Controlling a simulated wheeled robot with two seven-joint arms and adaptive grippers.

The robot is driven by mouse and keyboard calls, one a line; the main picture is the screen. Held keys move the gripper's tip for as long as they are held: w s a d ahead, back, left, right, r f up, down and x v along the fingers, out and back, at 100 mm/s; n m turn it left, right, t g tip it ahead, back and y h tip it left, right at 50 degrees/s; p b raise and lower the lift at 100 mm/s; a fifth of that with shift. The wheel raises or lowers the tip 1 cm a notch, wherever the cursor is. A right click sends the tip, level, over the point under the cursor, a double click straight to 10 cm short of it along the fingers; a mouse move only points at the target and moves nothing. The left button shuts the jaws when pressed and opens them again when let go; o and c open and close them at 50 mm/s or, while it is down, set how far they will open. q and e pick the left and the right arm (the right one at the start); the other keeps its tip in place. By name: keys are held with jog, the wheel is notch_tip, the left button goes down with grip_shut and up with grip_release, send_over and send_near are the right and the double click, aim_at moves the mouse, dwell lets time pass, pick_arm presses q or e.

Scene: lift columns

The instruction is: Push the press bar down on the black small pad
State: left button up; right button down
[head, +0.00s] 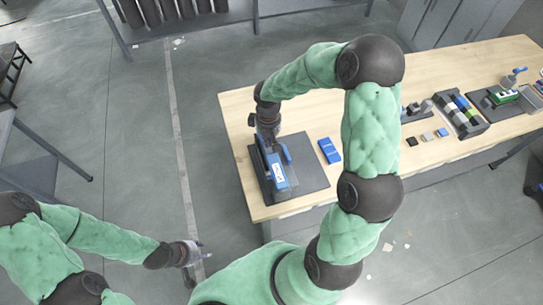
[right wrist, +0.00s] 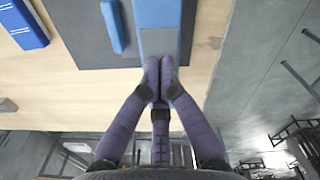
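The blue and grey press (head: 277,170) stands on a dark square mat (head: 312,177) at the table's left end. In the right wrist view, a grey-blue part of it (right wrist: 158,14) shows just beyond my fingertips. Which part is the press bar is hard to tell. My right gripper (head: 268,137) is at the far end of the press; its fingertips (right wrist: 159,68) are together, with nothing visible between them. Contact is unclear. A small black pad (head: 411,142) lies on the table further right; whether a pad is inside the press is hidden. My left gripper (head: 196,262) is open over the floor.
A blue box (head: 329,151) lies right of the mat. A grey small pad (head: 427,136) and a blue one (head: 442,132) lie beside the black pad. A divided tray (head: 461,114) and a green item (head: 504,97) stand further right. My right arm crosses above the table.

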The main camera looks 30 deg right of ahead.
jog(key=shift+f+b, duration=0.9)
jog(key=shift+f, duration=0.2)
dwell(0.4)
jog(key=shift+r, duration=0.1)
dwell(0.5)
notch_tip(320, 180, up, 8)
jog(key=p, duration=0.6)
jog(key=shift+r, duration=0.2)
dwell(1.4)
